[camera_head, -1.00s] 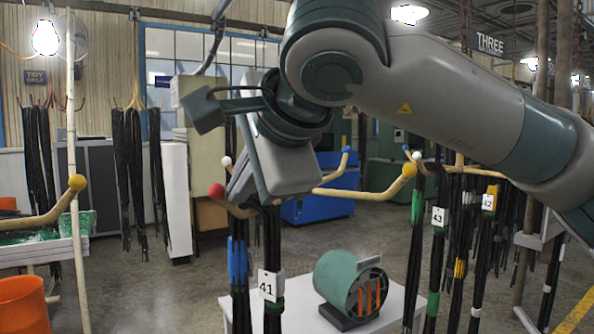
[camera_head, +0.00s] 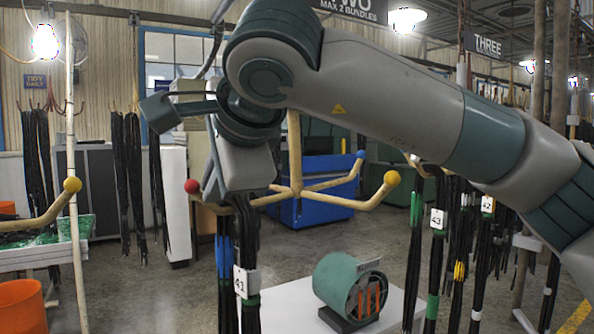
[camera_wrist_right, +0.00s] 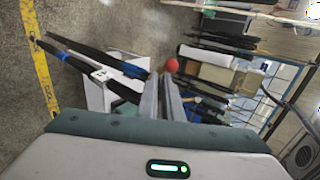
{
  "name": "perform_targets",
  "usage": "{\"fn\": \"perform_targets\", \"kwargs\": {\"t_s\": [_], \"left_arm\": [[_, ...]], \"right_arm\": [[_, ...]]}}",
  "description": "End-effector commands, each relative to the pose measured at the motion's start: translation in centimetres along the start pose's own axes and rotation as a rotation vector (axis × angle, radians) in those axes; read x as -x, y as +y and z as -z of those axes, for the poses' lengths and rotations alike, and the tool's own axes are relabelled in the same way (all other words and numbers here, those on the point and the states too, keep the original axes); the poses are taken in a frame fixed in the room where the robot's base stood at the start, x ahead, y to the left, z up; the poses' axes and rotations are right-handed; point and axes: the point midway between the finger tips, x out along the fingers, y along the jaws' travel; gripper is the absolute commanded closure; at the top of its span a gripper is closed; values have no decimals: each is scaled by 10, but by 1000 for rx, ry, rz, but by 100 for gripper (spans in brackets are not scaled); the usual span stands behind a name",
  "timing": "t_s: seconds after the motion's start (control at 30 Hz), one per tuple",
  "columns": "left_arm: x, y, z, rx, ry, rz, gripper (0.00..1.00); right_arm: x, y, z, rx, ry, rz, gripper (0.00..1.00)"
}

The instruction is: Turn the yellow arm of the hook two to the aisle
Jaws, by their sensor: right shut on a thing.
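Hook two hangs below the "TWO" sign (camera_head: 355,8) on a wooden post (camera_head: 294,150) with arms spreading from its hub. Its yellow-tipped arm (camera_head: 350,201) points right and towards me, ending in a yellow ball (camera_head: 391,178). A blue-tipped arm (camera_head: 335,183) points right and away. The red ball (camera_head: 192,186) is at left, its arm partly behind my right gripper (camera_head: 232,194). That gripper is shut on the red-tipped arm; the fingertips are mostly hidden. In the right wrist view the red ball (camera_wrist_right: 172,65) sits just past the fingers (camera_wrist_right: 163,97). My left gripper is out of view.
Black hose bundles with tag 41 (camera_head: 245,282) hang under my right gripper. A green drum-shaped machine (camera_head: 345,288) stands on a white table (camera_head: 285,305) below. Bundles tagged 43 (camera_head: 437,219) and 42 (camera_head: 487,204) hang at right. Another yellow-tipped arm (camera_head: 45,217) is at left.

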Motion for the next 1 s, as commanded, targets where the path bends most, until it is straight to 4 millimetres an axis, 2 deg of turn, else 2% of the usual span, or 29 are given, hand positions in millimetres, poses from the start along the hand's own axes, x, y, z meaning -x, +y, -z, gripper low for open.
{"fn": "perform_targets", "kwargs": {"t_s": [0.03,0.37,1.0], "left_arm": [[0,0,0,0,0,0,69],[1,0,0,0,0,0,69],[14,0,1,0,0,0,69]], "right_arm": [[-1,4,-8,12,-15,-7,100],[2,2,-7,13,-16,-6,100],[35,-25,10,5,-5,-2,100]]}}
